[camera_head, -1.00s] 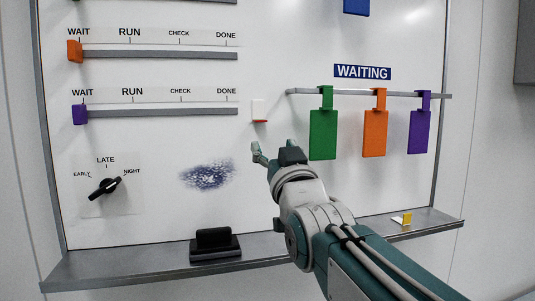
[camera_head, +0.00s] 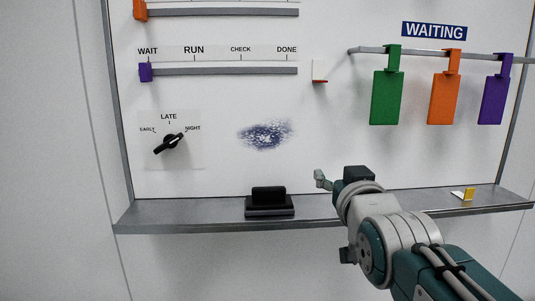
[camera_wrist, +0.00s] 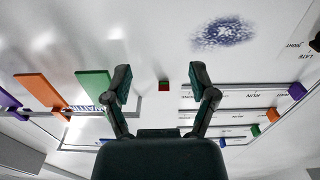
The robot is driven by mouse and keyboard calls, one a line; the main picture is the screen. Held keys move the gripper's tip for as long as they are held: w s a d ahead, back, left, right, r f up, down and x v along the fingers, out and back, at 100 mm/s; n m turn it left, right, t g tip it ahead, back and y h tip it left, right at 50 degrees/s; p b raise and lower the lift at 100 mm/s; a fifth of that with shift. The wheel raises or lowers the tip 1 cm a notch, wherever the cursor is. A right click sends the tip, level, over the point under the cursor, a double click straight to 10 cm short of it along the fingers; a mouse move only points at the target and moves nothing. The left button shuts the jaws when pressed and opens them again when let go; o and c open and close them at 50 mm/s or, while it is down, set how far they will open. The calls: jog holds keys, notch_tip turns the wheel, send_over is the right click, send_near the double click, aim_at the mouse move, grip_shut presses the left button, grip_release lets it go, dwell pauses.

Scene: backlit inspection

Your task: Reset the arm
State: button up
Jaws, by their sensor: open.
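My gripper (camera_head: 322,180) is in front of the whiteboard (camera_head: 220,110), just above the ledge and right of the eraser in the head view. In the wrist view its two fingers (camera_wrist: 161,78) stand wide apart with nothing between them. In the head view one finger shows clearly; the other is mostly hidden by the wrist. My arm comes in from the lower right, bent, and holds nothing.
A black eraser (camera_head: 269,204) sits on the metal ledge (camera_head: 180,215). A yellow-and-white item (camera_head: 468,194) lies at its right. Green (camera_head: 386,98), orange (camera_head: 444,99) and purple (camera_head: 493,101) tags hang from a rail. A dial (camera_head: 170,142) and blue smudge (camera_head: 266,135) are left.

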jog(key=s+f+g, duration=0.6)
jog(key=s+f, duration=0.2)
jog(key=f, duration=0.4)
jog(key=s+f+g, duration=0.6)
jog(key=s+f, duration=0.3)
jog(key=f, duration=0.4)
jog(key=shift+s+a+f, duration=0.2)
jog(key=shift+s, duration=0.1)
